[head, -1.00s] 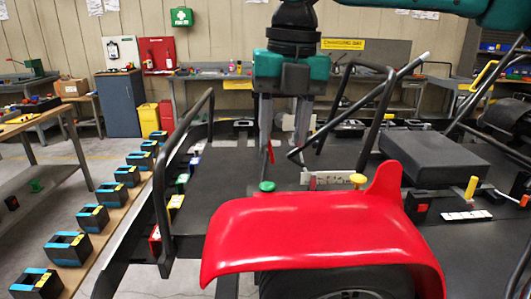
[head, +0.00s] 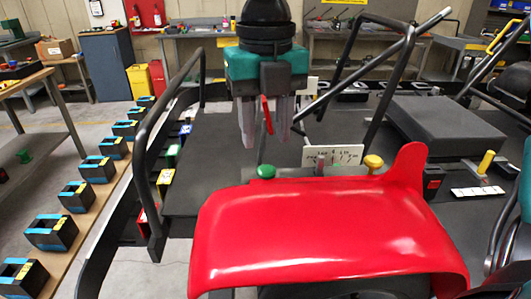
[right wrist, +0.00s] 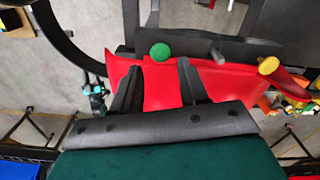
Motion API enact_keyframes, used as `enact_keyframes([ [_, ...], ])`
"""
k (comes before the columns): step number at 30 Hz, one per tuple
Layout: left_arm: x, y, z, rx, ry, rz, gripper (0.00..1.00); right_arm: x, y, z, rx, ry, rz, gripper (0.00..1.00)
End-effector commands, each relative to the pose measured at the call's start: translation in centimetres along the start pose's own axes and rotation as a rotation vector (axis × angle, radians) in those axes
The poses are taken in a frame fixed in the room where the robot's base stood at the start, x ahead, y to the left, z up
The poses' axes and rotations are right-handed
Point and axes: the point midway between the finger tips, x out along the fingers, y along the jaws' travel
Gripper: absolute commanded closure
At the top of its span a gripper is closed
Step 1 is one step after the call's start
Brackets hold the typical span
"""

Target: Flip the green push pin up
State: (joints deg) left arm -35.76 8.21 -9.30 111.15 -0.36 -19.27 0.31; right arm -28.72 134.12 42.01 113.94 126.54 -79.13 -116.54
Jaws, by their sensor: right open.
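The green push pin (head: 266,171) shows as a round green knob at the rear left edge of the red fender (head: 330,235). In the right wrist view the green knob (right wrist: 160,51) is just past my fingertips, roughly centred between them. My right gripper (head: 265,142) is open and empty, pointing down behind and above the green pin, apart from it. Its two fingers (right wrist: 158,70) also show in the right wrist view. I cannot tell how the pin's shaft is set. My left gripper is not in view.
A yellow knob (head: 373,163) stands right of the green one, with a grey peg (right wrist: 216,55) between them. A white lettered plate (head: 333,156) stands behind. Black tube frames (head: 165,150) flank the area. A black seat pad (head: 445,125) is at right.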

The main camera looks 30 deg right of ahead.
Motion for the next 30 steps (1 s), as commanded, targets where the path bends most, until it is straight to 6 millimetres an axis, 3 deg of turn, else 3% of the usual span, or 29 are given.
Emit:
enact_keyframes([
  [3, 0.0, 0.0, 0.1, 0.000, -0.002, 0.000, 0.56, 2.3, 0.0, 0.0, -0.001, 0.003, -0.002, 0.56],
  [9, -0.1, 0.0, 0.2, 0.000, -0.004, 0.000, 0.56, 4.6, 0.0, 0.0, 0.000, 0.000, -0.001, 0.56],
  [21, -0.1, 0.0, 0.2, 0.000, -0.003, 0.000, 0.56, 5.3, 0.0, 0.0, 0.000, -0.001, 0.000, 0.57],
  [30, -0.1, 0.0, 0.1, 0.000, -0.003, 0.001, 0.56, 5.2, 0.0, 0.0, 0.000, -0.001, 0.000, 0.86],
])
